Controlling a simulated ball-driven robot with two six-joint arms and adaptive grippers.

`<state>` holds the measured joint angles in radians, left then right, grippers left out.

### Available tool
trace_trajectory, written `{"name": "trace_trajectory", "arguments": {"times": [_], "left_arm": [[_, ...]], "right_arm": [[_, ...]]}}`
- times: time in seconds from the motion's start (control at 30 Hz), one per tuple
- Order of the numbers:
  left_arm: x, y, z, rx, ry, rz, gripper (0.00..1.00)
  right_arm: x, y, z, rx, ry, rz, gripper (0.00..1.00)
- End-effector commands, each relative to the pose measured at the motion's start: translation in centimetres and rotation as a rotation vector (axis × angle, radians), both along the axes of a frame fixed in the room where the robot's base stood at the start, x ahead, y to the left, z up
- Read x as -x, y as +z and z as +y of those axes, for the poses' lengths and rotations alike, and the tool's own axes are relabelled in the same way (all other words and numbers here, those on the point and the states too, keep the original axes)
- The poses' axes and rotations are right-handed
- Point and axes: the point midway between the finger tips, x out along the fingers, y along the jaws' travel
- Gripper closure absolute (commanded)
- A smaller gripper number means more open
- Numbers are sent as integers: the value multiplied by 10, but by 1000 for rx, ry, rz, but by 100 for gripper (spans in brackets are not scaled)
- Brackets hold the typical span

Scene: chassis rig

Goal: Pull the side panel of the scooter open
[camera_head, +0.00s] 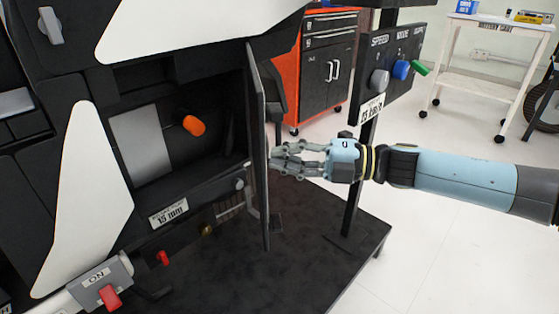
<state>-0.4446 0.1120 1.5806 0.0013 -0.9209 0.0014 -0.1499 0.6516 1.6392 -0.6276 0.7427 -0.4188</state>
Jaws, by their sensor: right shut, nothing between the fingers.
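The scooter's dark side panel (259,150) stands swung out, seen nearly edge-on. Behind it the compartment in the scooter body (85,190) is exposed, with a grey plate (141,145) and an orange knob (193,126) inside. My right gripper (277,160) comes in from the right. Its fingers are shut and empty, at the right-hand face of the panel; I cannot tell whether they touch it. My left gripper is not in view.
A post with a control box (388,75) stands behind my right gripper on the black platform (300,270). An orange tool cabinet (325,65) and a white cart (487,65) are farther back. A red-handled switch (108,297) is at lower left. White floor at right is clear.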

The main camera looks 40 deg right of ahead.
Motion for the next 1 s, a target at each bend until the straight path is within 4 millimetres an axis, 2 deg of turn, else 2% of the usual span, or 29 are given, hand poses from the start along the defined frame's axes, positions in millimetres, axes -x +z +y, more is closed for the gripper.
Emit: {"name": "trace_trajectory", "arguments": {"times": [0.23, 0.57, 0.67, 0.77, 0.9, 1.0], "left_arm": [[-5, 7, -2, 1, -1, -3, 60], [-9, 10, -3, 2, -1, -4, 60], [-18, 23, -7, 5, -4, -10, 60], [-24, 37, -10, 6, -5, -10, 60], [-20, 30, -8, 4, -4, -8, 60], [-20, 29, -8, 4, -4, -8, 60]], "right_arm": [[-6, 1, 6, 0, 0, -1, 100], [-5, -1, 1, 2, 18, 1, 100], [-3, -4, -8, 5, 64, 2, 100], [1, -3, -27, 6, 119, 5, 100], [3, 1, -53, 3, 121, 0, 100], [4, 1, -64, 0, 122, 0, 100]]}}
